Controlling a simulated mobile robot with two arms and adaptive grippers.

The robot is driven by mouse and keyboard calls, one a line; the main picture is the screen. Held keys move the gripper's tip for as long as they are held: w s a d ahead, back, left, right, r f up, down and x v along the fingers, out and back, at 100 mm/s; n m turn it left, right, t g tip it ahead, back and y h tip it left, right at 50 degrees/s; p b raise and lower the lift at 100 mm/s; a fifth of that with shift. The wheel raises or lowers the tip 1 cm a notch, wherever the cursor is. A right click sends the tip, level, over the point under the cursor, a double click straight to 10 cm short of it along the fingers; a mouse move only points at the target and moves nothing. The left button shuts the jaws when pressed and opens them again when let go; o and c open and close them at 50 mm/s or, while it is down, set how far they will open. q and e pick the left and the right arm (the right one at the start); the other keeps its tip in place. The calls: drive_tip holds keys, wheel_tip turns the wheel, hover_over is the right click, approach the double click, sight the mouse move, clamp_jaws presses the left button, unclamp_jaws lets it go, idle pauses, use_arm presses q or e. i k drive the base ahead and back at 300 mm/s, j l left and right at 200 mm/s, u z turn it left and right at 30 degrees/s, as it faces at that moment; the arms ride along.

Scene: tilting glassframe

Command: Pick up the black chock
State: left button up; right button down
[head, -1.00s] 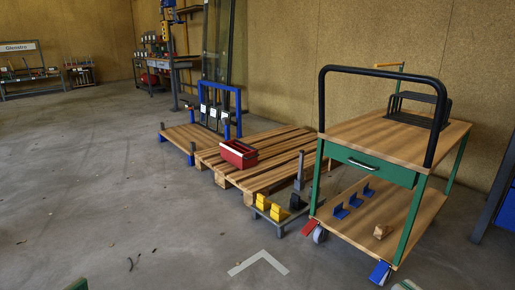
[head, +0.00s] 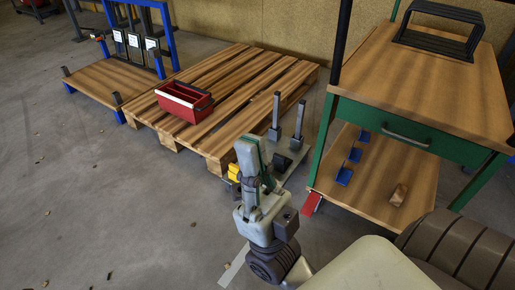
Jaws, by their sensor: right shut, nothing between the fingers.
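The black chock (head: 281,163) sits on a low grey stand (head: 296,155) in front of the wooden pallet, near the foot of a dark upright post. A yellow chock (head: 234,172) shows partly at the stand's left end, behind my right gripper. My right gripper (head: 250,148) is shut and empty, with its fingers pointing away from me. In the picture it covers the left part of the stand, left of the black chock and apart from it. My left gripper is not in view.
A wooden pallet (head: 250,85) with a red box (head: 183,101) lies behind the stand. A green cart (head: 430,140) stands close on the right, with blue chocks (head: 344,175) and a wooden block (head: 398,195) on its lower shelf.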

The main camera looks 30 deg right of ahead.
sight(281, 163)
drive_tip(key=i+j+z, duration=0.25)
drive_tip(key=i, duration=0.25)
drive_tip(key=i+j+z, duration=0.15)
drive_tip(key=i+z, duration=0.15)
drive_tip(key=i, duration=0.2)
drive_tip(key=i+j+z, duration=0.1)
drive_tip(key=z, duration=0.4)
drive_tip(key=i+j+z, duration=0.2)
drive_tip(key=z, duration=0.3)
drive_tip(key=i+j+z, duration=0.2)
drive_tip(key=z, duration=0.25)
drive_tip(key=j+z, duration=0.3)
drive_tip(key=z, duration=0.2)
drive_tip(key=i+j+z, duration=0.2)
drive_tip(key=z, duration=0.25)
drive_tip(key=i+j+z, duration=0.1)
drive_tip(key=j+z, duration=0.35)
